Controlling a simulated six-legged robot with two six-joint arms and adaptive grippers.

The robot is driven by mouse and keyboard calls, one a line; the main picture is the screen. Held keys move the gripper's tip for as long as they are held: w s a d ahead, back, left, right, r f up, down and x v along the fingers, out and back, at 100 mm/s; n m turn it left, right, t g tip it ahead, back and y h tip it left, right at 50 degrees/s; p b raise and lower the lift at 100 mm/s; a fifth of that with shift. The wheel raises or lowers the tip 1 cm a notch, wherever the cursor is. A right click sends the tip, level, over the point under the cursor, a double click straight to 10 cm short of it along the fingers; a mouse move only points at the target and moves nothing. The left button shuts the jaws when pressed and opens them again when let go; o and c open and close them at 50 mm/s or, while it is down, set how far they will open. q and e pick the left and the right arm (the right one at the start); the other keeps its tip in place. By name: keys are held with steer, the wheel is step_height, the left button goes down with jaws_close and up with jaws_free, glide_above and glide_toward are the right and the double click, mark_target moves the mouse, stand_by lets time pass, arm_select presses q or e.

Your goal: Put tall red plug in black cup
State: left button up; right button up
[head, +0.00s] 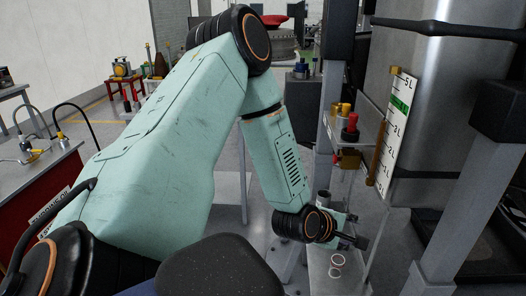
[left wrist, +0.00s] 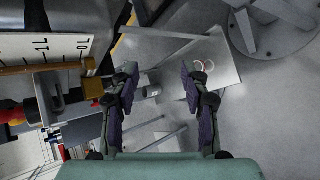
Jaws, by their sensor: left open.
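A tall red plug (head: 351,130) stands upright on the upper shelf in the head view, beside yellow-topped ones. Red pieces (left wrist: 12,113) show at the left edge of the left wrist view; I cannot tell which is the tall plug. My right gripper is not in view.
Pale rings (head: 337,265) lie on the lower shelf (head: 322,287) below the gripper. A scale board (head: 396,125) and a large metal tank (head: 445,80) stand right of the upper shelf. A grey post (head: 332,100) rises at its left.

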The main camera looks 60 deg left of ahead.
arm_select(q)
steer(key=s+d+f+m+g, duration=0.35)
steer(key=s+f+m, duration=0.25)
steer(key=s, duration=0.3)
steer(key=s+d+f+m+g, duration=0.35)
steer(key=s+f+m, duration=0.3)
steer(key=s, duration=0.25)
steer(key=s+d+f+m+g, duration=0.1)
steer(key=s+m, duration=0.3)
steer(key=s, duration=0.3)
steer(key=s+d+f+m+g, duration=0.1)
steer(key=s+f+m+g, duration=0.1)
steer(key=s+m, duration=0.2)
steer(key=s, duration=0.3)
steer(key=shift+s+f+g+y, duration=0.15)
steer(key=shift+s+g+y, duration=0.05)
steer(key=shift+g+y, duration=0.1)
